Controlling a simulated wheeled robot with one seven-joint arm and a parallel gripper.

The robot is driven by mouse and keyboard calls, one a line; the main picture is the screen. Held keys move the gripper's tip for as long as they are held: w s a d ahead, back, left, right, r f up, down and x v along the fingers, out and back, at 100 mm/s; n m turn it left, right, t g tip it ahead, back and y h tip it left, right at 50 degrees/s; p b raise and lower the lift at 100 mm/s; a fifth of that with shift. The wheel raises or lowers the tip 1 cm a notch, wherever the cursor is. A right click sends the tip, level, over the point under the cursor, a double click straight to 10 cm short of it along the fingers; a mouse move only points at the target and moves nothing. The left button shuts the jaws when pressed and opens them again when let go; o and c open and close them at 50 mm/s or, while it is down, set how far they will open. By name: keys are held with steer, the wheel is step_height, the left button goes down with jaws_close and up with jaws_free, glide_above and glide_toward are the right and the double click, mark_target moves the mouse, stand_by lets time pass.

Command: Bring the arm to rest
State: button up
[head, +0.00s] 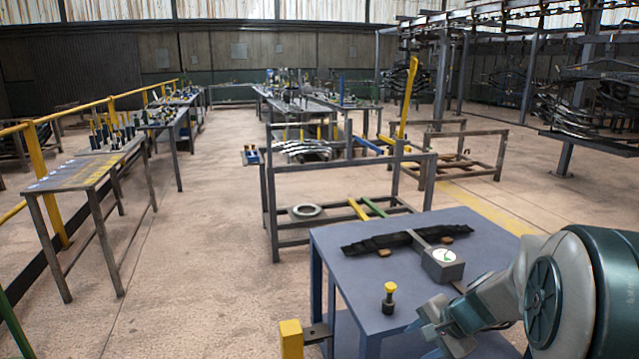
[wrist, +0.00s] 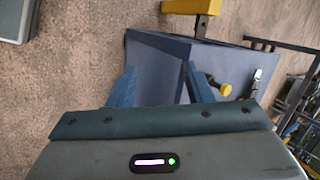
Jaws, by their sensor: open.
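My gripper (wrist: 160,84) is open in the wrist view, with its two blue fingers apart and nothing seen between them but the blue table beyond. In the head view my arm comes in from the lower right, with the wrist end low near the front of the blue table (head: 342,247). The same blue table shows in the wrist view (wrist: 155,52). I cannot tell from these views whether any part of my arm touches the table.
On the table are a yellow-topped tool (head: 389,297), a dark leaf spring (head: 405,240) and a grey block with a round dial (head: 442,264). A yellow post (head: 291,339) stands at its front left corner. Open floor (head: 200,260) lies to the left.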

steer(key=s+a+r+n+g+h+p, duration=0.1)
steer(key=s+a+r+n+h+p, duration=0.1)
steer(key=s+r+n, duration=0.3)
steer(key=s+a+r+n+g+h+p, duration=0.1)
steer(key=s+a+r+n+p, duration=0.3)
steer(key=s, duration=0.9)
step_height(320, 180, up, 4)
steer(key=shift+s+a+r+n+h, duration=0.2)
steer(key=shift+n+h, duration=0.3)
steer(key=shift+n, duration=0.7)
steer(key=shift+f, duration=0.15)
